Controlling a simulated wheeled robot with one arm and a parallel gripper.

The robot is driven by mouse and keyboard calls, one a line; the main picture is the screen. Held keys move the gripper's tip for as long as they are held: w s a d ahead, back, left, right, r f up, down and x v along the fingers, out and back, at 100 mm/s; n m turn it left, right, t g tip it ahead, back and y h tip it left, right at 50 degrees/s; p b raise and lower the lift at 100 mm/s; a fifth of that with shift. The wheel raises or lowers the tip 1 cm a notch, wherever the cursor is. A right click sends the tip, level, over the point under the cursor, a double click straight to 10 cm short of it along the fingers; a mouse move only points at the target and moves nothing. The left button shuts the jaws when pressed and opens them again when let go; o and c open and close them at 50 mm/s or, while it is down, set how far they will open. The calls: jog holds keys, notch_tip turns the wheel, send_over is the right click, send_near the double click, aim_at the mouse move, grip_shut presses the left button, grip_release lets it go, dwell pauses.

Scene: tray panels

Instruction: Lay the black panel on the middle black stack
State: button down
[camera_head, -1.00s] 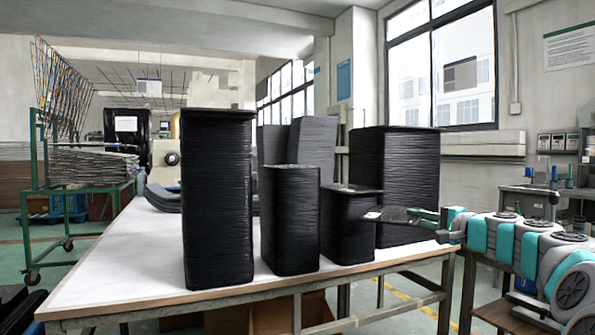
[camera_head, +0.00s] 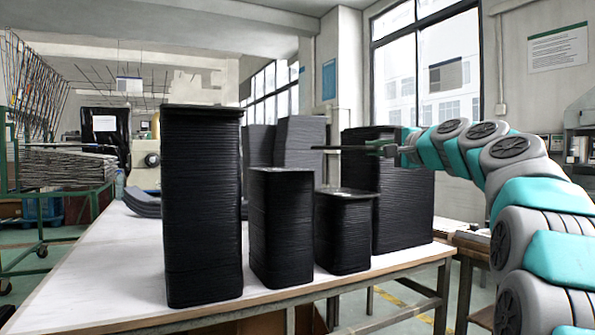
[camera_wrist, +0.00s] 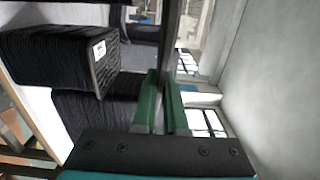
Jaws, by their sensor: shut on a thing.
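My gripper (camera_head: 392,149) is shut on the black panel (camera_head: 345,147), which shows almost edge-on as a thin dark strip. The panel is roughly level in the head view, above the height of the short right stack's top. The front row has a tall left stack (camera_head: 202,205), the middle black stack (camera_head: 282,228) and a short right stack (camera_head: 343,232). In the wrist view my green fingers (camera_wrist: 162,105) pinch the panel (camera_wrist: 173,38), seen as a narrow dark band. A black stack (camera_wrist: 50,60) with a white label lies left of it in that view.
A wide black stack (camera_head: 405,205) stands behind at the right, near my gripper. More dark stacks (camera_head: 300,145) stand farther back. The white table (camera_head: 105,275) has bare room at left. A green cart (camera_head: 40,225) is beyond it.

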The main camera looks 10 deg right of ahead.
aim_at(352, 148)
jog(key=w+a+f, duration=0.2)
jog(key=a, duration=0.5)
jog(key=w+a+f+b, duration=0.1)
jog(key=w+a+f, duration=0.2)
jog(key=a, duration=0.4)
jog(key=shift+w, duration=0.15)
jog(key=shift+f, duration=0.2)
jog(key=c, duration=1)
grip_release()
jog(key=shift+o, duration=0.2)
jog(key=shift+r, duration=0.2)
jog(key=b+v, duration=0.1)
jog(key=v, duration=1.1)
jog(key=shift+b, duration=0.4)
